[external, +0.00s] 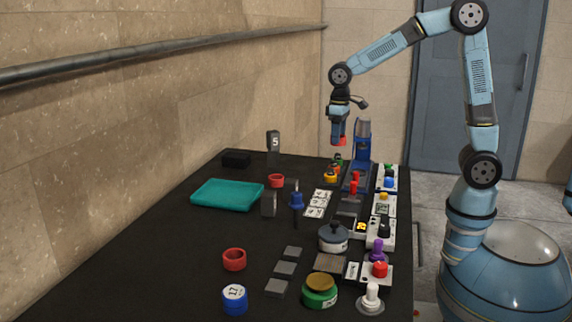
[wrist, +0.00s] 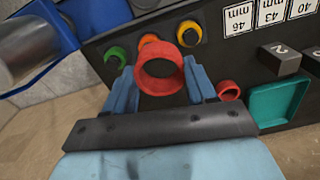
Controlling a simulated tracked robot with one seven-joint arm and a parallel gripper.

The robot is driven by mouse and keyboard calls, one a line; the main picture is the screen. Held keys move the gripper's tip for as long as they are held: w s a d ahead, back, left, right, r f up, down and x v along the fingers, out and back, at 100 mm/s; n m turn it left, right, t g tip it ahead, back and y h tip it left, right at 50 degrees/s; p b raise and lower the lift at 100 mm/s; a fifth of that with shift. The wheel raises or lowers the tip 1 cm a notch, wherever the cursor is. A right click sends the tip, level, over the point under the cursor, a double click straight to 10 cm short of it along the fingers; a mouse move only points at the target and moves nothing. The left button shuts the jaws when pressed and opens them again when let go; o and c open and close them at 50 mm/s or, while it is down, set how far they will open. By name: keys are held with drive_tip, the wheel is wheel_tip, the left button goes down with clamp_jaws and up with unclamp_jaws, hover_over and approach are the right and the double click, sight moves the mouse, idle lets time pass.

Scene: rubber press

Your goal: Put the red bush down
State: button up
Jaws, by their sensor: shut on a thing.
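The red bush is a short hollow ring. In the wrist view the red bush (wrist: 160,88) sits between the two blue fingers of my gripper (wrist: 162,76), which are shut on its sides. In the external view my gripper (external: 339,132) points down and holds the bush (external: 339,142) in the air above the far end of the dark table, just left of the blue press (external: 362,150). Nothing under the bush touches it that I can see. The exact height above the table is hard to tell.
A teal tray (external: 227,195) lies at the left of the dark table. Loose red rings stand nearby (external: 276,181) and nearer the front (external: 234,259). Green (wrist: 115,57) and orange rings (wrist: 148,38) stand close below the bush. White number cards (external: 318,203) lie mid-table. The left front is mostly clear.

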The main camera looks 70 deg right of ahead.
drive_tip(key=w+a+r+n, duration=0.1)
drive_tip(key=w+a, duration=0.7)
drive_tip(key=a, duration=0.4)
hover_over(241, 202)
drive_tip(key=shift+n, duration=0.3)
drive_tip(key=f, duration=0.9)
drive_tip(key=shift+s+a+f, duration=0.1)
drive_tip(key=shift+s+f, duration=0.1)
drive_tip(key=shift+f, duration=0.15)
drive_tip(key=shift+w+f, duration=0.2)
drive_tip(key=shift+f, duration=1.5)
drive_tip(key=shift+f, duration=0.1)
